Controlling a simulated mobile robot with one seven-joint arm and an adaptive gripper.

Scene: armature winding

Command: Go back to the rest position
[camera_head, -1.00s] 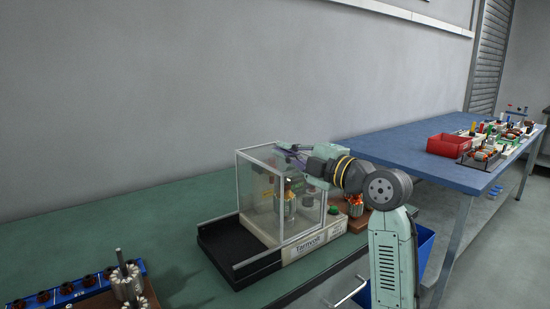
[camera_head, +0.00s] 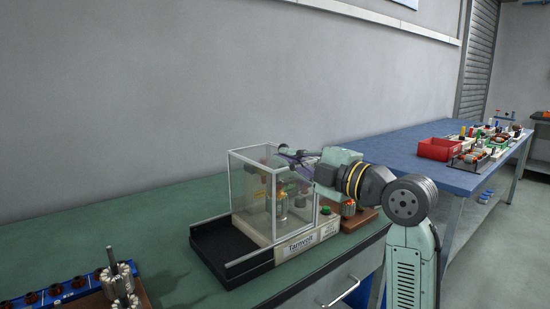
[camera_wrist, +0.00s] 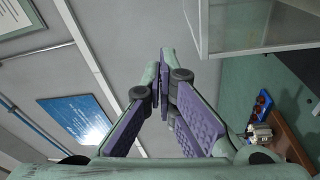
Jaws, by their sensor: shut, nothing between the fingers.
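My gripper (camera_head: 285,157) is at the upper right of the clear-walled winding machine (camera_head: 283,249), level with the top of its enclosure. In the wrist view its purple-padded fingers (camera_wrist: 162,75) come together at the tips with nothing between them. The machine's clear enclosure (camera_head: 250,190) stands on the pale base, with a coppery part visible inside it. A green button (camera_head: 326,210) shows on the base. My arm reaches in from the right.
A black tray (camera_head: 205,240) extends left of the enclosure on the green bench (camera_head: 150,215). Slotted cores on a brown board (camera_head: 120,285) and a blue rack (camera_head: 50,297) are at lower left. A blue table (camera_head: 400,150) with a red bin (camera_head: 440,149) stands at right.

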